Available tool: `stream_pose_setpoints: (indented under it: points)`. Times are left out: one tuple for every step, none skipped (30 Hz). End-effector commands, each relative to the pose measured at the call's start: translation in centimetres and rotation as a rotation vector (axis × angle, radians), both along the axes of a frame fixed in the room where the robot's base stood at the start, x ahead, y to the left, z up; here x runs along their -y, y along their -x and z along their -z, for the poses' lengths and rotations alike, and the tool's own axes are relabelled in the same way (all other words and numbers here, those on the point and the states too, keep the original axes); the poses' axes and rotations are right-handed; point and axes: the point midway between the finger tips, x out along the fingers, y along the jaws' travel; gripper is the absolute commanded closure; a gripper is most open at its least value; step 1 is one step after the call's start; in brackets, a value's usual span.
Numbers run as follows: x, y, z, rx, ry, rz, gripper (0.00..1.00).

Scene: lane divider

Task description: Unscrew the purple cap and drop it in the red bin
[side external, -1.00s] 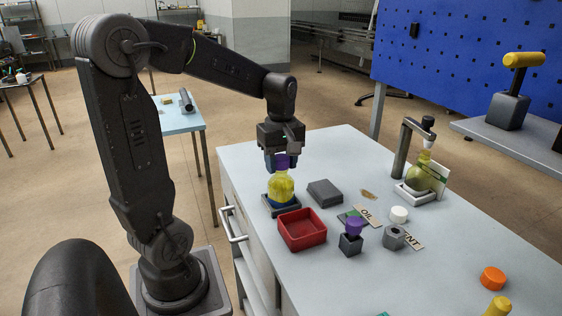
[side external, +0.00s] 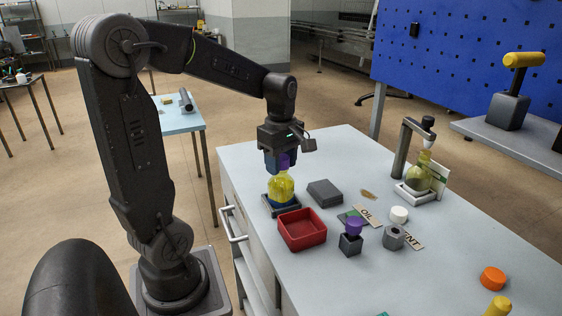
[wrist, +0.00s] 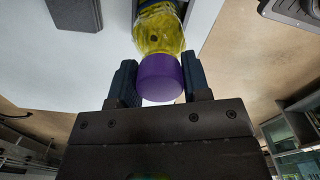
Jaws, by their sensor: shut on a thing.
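The purple cap (wrist: 160,78) sits at the mouth of a clear bottle of yellow liquid (side external: 281,187); I cannot tell how far it is threaded. The bottle stands upright in a dark holder (side external: 283,212) near the table's left edge. My gripper (side external: 280,164) points down over the bottle, shut on the cap, one finger on each side in the wrist view. The fingers partly hide the cap in the side view. The red bin (side external: 304,242) is an open square tray just in front of the holder, and looks empty.
A grey block (side external: 325,192) lies right of the bottle. A purple piece (side external: 354,225) on a dark block, a white cap (side external: 399,214), a grey nut-shaped piece (side external: 394,237) and labels lie farther right. A stand with a flask (side external: 417,175) is behind them. The right table front is mostly clear.

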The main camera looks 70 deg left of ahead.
Motion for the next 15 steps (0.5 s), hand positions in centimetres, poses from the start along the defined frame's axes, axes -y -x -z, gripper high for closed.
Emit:
stream_pose_setpoints:
  points:
    - [0.01, 0.03, 0.02, -0.001, 0.0, -0.008, 0.72]
    - [0.01, 0.03, 0.02, -0.001, 0.0, -0.009, 0.72]
    - [0.01, 0.03, 0.02, -0.001, 0.0, -0.009, 0.72]
    - [0.01, 0.03, 0.02, -0.001, 0.0, -0.008, 0.72]
    - [0.01, 0.03, 0.02, -0.001, 0.0, -0.008, 0.72]
    - [0.01, 0.03, 0.02, -0.001, 0.0, -0.008, 0.72]
    - [0.01, 0.03, 0.02, -0.001, 0.0, -0.01, 0.72]
    - [0.01, 0.03, 0.02, -0.001, 0.0, -0.019, 0.72]
    - [0.01, 0.03, 0.02, -0.001, 0.0, -0.042, 0.72]
    - [0.01, 0.03, 0.01, -0.001, 0.0, -0.067, 0.72]
    - [0.01, 0.03, 0.01, -0.001, 0.0, -0.092, 0.72]
    - [0.01, 0.04, 0.01, -0.001, 0.0, -0.121, 0.72]
    - [0.01, 0.04, 0.01, -0.001, 0.0, -0.137, 0.72]
    - [0.01, 0.04, 0.01, -0.001, 0.0, -0.15, 0.72]
    - [0.01, 0.04, 0.01, -0.001, 0.0, -0.157, 0.72]
